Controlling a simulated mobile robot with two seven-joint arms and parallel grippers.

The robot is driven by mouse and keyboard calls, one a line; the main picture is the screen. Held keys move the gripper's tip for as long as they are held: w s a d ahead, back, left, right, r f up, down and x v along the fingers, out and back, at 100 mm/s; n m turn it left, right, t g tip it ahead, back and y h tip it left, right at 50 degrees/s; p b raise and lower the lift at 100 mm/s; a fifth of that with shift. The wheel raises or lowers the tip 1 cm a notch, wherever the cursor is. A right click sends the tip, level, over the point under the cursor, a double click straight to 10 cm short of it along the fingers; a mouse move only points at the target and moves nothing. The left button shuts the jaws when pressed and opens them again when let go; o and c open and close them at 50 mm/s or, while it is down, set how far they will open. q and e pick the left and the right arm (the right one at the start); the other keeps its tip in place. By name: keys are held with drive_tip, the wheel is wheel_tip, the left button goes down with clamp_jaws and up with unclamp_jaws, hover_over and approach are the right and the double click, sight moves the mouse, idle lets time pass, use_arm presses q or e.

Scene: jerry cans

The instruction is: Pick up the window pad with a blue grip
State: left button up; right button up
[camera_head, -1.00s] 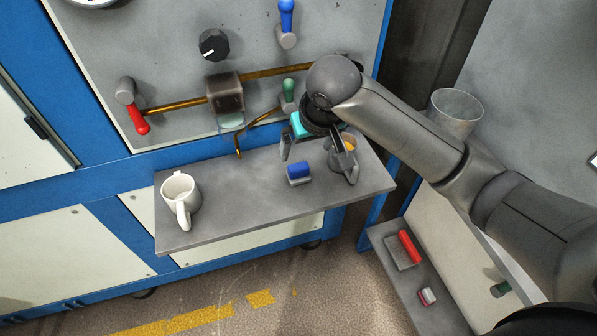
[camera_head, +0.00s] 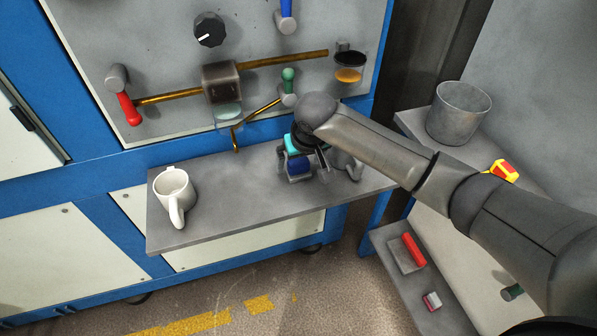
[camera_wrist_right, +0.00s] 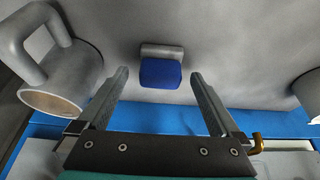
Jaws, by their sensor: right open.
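The window pad with a blue grip (camera_head: 299,165) lies on the grey shelf (camera_head: 240,205). In the right wrist view its blue grip and grey base (camera_wrist_right: 161,72) show ahead of the fingers, between their tips. My right gripper (camera_head: 304,168) is open and empty, low over the shelf at the pad, with a finger to each side of it in the head view. I cannot tell whether the fingers touch it. My left gripper is not in view.
A grey mug (camera_head: 346,166) stands close beside my right gripper, partly hidden by my arm; it also shows in the wrist view (camera_wrist_right: 62,85). A white mug (camera_head: 174,192) stands at the shelf's left. A red-gripped pad (camera_head: 413,250) lies on a lower shelf.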

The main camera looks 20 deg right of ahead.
sight(298, 161)
drive_tip(key=shift+x, duration=1.1)
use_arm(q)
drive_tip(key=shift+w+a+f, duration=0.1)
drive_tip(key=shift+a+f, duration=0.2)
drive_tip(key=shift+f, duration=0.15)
use_arm(e)
drive_tip(key=c, duration=1.4)
drive_tip(key=shift+w+r, duration=0.1)
drive_tip(key=shift+r, duration=0.45)
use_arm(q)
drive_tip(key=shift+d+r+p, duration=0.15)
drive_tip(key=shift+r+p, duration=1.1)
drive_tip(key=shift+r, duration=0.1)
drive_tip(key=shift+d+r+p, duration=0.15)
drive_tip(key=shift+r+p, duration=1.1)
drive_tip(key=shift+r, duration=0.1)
use_arm(e)
drive_tip(key=shift+r, duration=9.45)
